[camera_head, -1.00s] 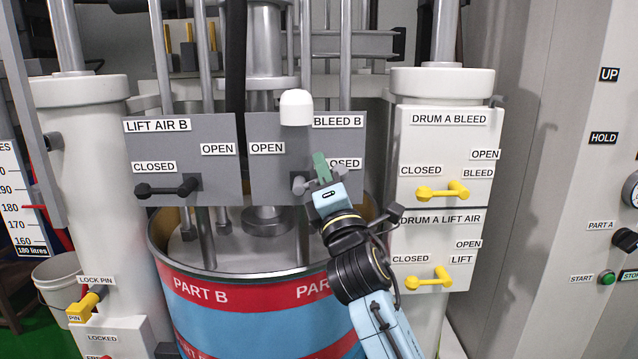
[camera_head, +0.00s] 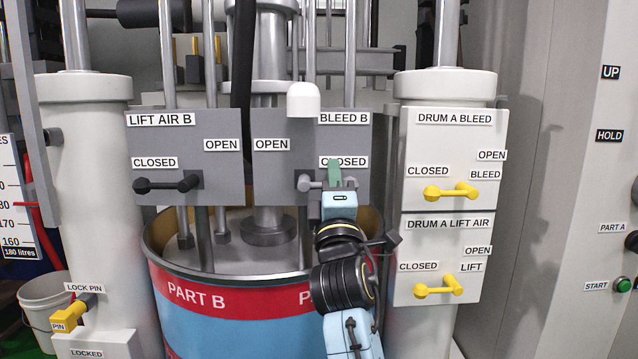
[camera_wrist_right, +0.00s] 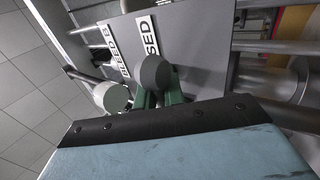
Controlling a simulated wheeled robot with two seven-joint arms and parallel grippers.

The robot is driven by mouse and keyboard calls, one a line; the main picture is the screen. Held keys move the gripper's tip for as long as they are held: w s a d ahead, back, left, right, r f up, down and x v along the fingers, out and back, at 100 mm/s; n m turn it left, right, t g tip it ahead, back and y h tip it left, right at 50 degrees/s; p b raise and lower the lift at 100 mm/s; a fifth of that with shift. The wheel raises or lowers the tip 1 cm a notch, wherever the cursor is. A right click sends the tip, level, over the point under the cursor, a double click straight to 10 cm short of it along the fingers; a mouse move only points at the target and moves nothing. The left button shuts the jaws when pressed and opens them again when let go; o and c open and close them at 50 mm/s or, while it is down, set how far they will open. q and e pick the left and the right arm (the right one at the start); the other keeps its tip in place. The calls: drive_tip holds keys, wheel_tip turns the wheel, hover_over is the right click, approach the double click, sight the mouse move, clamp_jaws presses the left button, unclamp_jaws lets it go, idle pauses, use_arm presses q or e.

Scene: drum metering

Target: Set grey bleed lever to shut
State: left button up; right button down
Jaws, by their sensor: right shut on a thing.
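The grey bleed lever (camera_head: 307,182) is on the grey BLEED B panel (camera_head: 270,182). It lies about level and reaches right from its round end, under the CLOSED label (camera_head: 343,162). My right gripper (camera_head: 335,175), with green fingers, is shut on the lever's right part and hides some of it. My left gripper is not in view.
The dark LIFT AIR B lever (camera_head: 165,184) is on the panel to the left. Yellow levers (camera_head: 452,191) (camera_head: 440,287) are on the white column to the right. The PART B drum (camera_head: 200,297) stands below the panels.

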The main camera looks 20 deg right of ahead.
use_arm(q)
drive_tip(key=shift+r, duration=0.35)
use_arm(e)
drive_tip(key=shift+s+d+f+m+h, duration=0.1)
drive_tip(key=shift+d+m+h, duration=0.2)
drive_tip(key=shift+d+h, duration=0.1)
drive_tip(key=c, duration=1.5)
unclamp_jaws()
drive_tip(key=shift+c, duration=0.2)
drive_tip(key=shift+o, duration=0.2)
drive_tip(key=shift+s+d, duration=0.2)
drive_tip(key=shift+d, duration=0.05)
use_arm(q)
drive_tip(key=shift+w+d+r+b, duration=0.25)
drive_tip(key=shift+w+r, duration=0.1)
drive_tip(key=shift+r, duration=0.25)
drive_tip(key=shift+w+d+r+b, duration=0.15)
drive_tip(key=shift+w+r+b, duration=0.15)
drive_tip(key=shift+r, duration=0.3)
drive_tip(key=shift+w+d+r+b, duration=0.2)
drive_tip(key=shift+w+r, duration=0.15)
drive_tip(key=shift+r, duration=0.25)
use_arm(e)
drive_tip(key=v, duration=1.3)
drive_tip(key=shift+s+a, duration=0.2)
